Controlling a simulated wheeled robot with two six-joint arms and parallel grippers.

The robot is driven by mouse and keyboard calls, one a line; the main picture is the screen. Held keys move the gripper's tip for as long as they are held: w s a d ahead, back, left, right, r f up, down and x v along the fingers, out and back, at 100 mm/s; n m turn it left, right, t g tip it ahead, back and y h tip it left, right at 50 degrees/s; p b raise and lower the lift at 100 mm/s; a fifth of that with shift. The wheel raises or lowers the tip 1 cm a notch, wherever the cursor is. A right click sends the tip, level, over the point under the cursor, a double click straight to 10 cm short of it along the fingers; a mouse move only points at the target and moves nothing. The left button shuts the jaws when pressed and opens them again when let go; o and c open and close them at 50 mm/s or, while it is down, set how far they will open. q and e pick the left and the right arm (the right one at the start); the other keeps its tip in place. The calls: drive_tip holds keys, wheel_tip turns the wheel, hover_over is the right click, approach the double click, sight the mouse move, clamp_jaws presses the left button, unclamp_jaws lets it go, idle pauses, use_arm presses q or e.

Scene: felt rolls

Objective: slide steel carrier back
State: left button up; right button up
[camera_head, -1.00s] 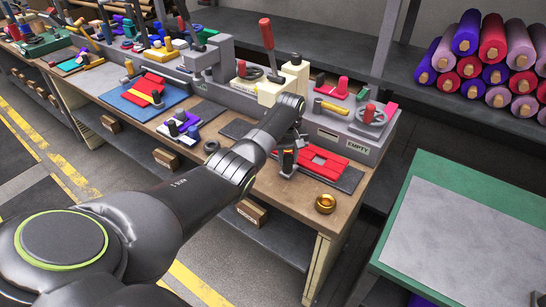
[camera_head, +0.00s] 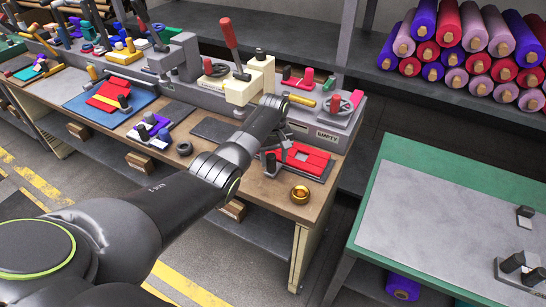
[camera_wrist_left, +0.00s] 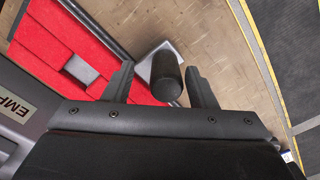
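In the left wrist view, an upright black cylindrical knob (camera_wrist_left: 167,78) stands on a grey steel piece (camera_wrist_left: 177,50), which looks like the steel carrier. It sits at the edge of a dark tray with red felt (camera_wrist_left: 60,45), which has a grey square in it. My left gripper (camera_wrist_left: 163,88) is open, with a finger on either side of the knob and a visible gap on the left. In the head view my left gripper (camera_head: 274,150) is low at the bench, beside the red felt (camera_head: 305,158), and its arm hides part of the carrier. My right gripper is not in view.
A brass cup (camera_head: 300,194) sits near the bench's front corner. A grey housing (camera_head: 325,125) with a handwheel and a cream block (camera_head: 250,85) stand behind. A green-edged table (camera_head: 440,220) is at right, with felt rolls (camera_head: 470,50) on a shelf behind.

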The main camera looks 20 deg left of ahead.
use_arm(q)
drive_tip(key=shift+a, duration=0.15)
drive_tip(key=shift+r, duration=0.35)
wheel_tip(320, 180, up, 17)
drive_tip(key=p, duration=0.1)
drive_tip(key=shift+f, duration=0.15)
drive_tip(key=shift+f, duration=0.1)
